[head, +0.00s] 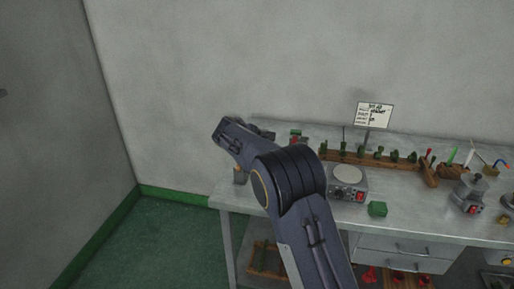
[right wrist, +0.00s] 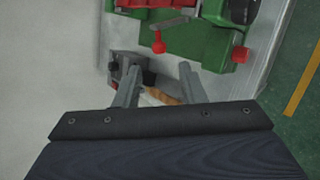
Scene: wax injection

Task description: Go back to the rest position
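Beyond the fingertips is a green device with red parts (right wrist: 205,45) on the bench. My left gripper is in neither view.
A round-topped heater (head: 348,178), a green block (head: 377,209), a wooden rack of green tools (head: 365,158) and a sign (head: 374,115) stand on the bench. Walls close in at the left; the green floor there is clear.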

